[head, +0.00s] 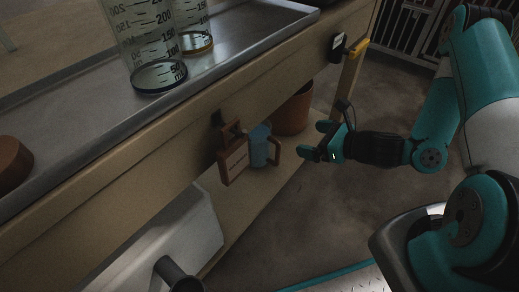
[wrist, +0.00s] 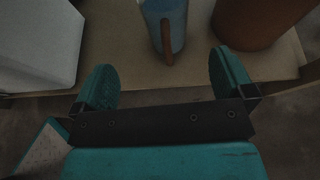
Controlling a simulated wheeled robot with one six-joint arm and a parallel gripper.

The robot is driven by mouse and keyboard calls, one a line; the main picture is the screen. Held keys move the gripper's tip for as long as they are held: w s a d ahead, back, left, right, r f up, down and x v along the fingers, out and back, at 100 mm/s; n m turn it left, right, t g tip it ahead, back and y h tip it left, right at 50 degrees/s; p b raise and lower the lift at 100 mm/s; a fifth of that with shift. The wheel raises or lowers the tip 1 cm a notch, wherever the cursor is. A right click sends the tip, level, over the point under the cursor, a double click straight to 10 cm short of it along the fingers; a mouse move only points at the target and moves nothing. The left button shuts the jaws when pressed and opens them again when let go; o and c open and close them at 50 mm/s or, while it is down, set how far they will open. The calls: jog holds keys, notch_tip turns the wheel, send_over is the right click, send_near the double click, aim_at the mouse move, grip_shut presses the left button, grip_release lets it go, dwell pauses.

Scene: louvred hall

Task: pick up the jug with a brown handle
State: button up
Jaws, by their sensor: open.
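The jug (head: 259,147) is blue with a brown handle and stands on the low shelf under the bench. In the head view a hanging brown-framed tag covers part of its left side, and its handle points right, toward my gripper (head: 312,141). My gripper is open and empty, a short way to the right of the handle. In the wrist view the jug (wrist: 178,22) is at the top middle, beyond my gripper (wrist: 172,82), with the handle upright and facing between the two fingers. The fingers are apart from the handle. The jug's top is cut off there.
A terracotta pot (head: 294,112) stands just behind the jug, and a white bin (head: 185,240) stands on the near left of the shelf (head: 243,203). The bench edge (head: 130,148) overhangs them. Measuring cylinders (head: 150,45) stand on the bench top. Open floor lies to the right.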

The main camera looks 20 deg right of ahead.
jog(key=b, duration=0.5)
send_near(268, 136)
jog(key=shift+m, duration=0.4)
jog(key=w+a, duration=0.2)
jog(key=w, duration=0.1)
jog(key=w+a, duration=0.1)
jog(key=shift+w+f, duration=0.25)
jog(key=shift+w, duration=0.1)
jog(key=b+x, duration=0.3)
jog(key=x, duration=0.1)
jog(key=shift+a+f, duration=0.15)
jog(key=shift+f, duration=0.05)
jog(key=shift+w+a, duration=0.2)
jog(key=shift+w, duration=0.15)
jog(key=c, duration=1.4)
jog(key=shift+c, duration=0.6)
